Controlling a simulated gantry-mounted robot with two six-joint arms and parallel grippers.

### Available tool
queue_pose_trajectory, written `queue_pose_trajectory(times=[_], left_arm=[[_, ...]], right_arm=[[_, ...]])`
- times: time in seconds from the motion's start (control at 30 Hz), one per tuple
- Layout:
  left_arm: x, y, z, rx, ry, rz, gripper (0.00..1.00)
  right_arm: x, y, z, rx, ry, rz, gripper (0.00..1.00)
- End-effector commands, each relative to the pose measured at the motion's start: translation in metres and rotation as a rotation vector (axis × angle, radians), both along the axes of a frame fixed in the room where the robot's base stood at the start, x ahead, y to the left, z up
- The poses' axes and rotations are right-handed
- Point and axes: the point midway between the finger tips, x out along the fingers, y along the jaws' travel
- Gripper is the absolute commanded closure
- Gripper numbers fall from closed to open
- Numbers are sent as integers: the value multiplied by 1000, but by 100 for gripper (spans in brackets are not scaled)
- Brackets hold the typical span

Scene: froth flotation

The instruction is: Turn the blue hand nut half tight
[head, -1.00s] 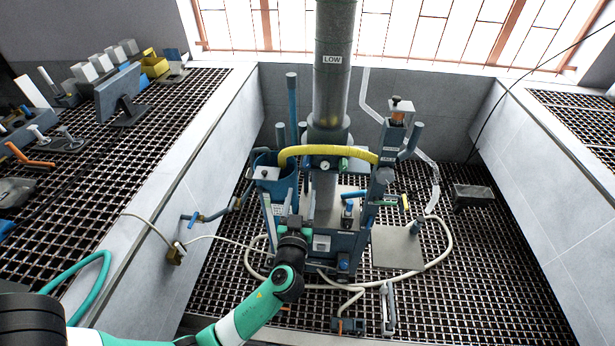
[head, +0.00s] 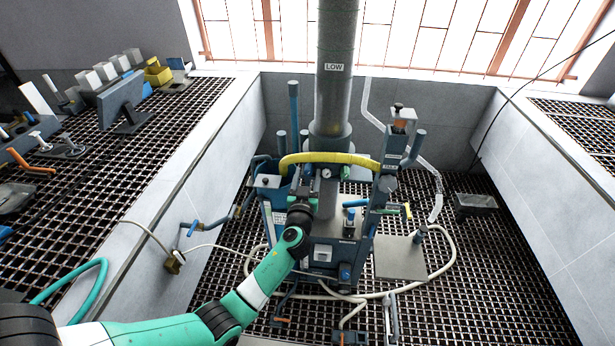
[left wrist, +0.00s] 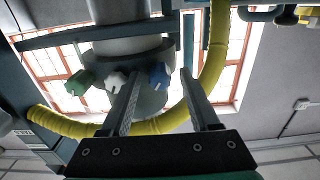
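The blue hand nut (left wrist: 159,76) shows in the left wrist view, low on a grey column. A white nut (left wrist: 116,82) and a green nut (left wrist: 80,83) sit to its left. My left gripper (left wrist: 160,74) has its two fingers spread, with the blue nut seen between the fingertips; whether it is within their reach I cannot tell. In the head view the left gripper (head: 308,181) is at the front of the machine, below the yellow hose, and I cannot make out the blue nut there. My right gripper is not in view.
A yellow hose (head: 330,158) arches across the machine above the gripper and also passes close behind the fingers in the left wrist view (left wrist: 212,65). The thick grey column (head: 334,105) rises behind. A flat grey plate (head: 400,258) and a pale hose (head: 452,250) lie to the right.

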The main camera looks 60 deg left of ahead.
Motion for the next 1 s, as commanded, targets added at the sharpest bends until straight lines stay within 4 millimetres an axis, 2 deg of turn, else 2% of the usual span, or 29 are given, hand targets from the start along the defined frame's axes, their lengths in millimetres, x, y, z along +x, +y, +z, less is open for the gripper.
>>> queue_pose_trajectory(times=[0.03, 0.3, 0.33, 0.73, 1.0], left_arm=[[0, 0, 0, 0, 0, 0, 48], [0, 0, 0, 0, 0, 0, 96], [0, 0, 0, 0, 0, 0, 100], [0, -1, 0, 15, 22, 0, 100], [0, 0, -1, 88, 130, 0, 100]], right_arm=[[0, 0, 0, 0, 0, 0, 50], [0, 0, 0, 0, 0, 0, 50], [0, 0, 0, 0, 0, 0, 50], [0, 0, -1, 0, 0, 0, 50], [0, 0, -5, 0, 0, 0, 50]])
